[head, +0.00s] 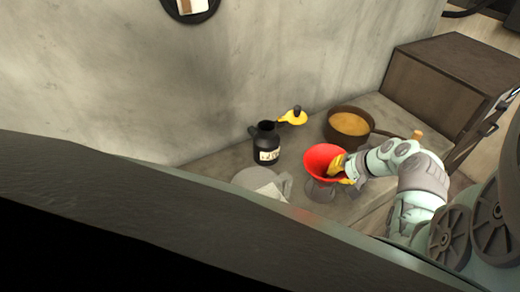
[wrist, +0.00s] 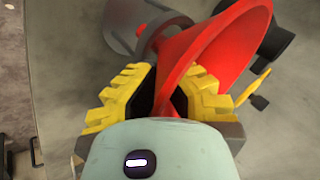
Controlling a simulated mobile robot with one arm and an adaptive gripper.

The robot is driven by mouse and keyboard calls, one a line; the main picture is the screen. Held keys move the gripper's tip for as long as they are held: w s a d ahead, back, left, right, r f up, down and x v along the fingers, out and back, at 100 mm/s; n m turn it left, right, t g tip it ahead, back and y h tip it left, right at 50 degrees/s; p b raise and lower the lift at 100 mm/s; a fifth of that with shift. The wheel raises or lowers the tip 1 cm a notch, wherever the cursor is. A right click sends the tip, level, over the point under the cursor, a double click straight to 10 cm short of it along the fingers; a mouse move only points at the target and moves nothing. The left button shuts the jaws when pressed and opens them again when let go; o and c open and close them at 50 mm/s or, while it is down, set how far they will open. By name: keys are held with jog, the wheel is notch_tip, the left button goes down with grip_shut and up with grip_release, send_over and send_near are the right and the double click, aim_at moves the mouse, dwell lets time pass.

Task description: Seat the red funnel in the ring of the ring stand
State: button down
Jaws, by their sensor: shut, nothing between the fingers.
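The red funnel (head: 321,157) has its wide mouth facing up in the head view, above a grey object (head: 319,191) on the counter. In the wrist view the funnel (wrist: 222,48) looks tilted, and its narrow part runs down behind my fingers. A grey cylindrical body with a ring-like end (wrist: 128,22) is beside it; I cannot tell if this is the ring stand, nor whether the funnel is seated. My gripper (head: 344,170) is at the funnel's right side, its yellow-padded fingers (wrist: 168,100) close against the red surface. It is shut without holding the funnel.
A black labelled jug (head: 266,144) stands left of the funnel, with a yellow piece with a black knob (head: 293,117) behind. A brown pan (head: 349,124) of orange contents is at the back right. A pale grey vessel (head: 262,181) is front left. A dark edge hides the foreground.

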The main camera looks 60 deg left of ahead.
jog(key=c, duration=1.7)
grip_release()
jog(key=shift+d+f, duration=0.2)
jog(key=shift+f, duration=0.2)
jog(key=o, duration=0.6)
jog(key=shift+a, duration=0.1)
jog(key=shift+o, duration=0.2)
jog(key=v, duration=1.2)
jog(key=shift+a+r, duration=0.25)
jog(key=shift+r, duration=0.15)
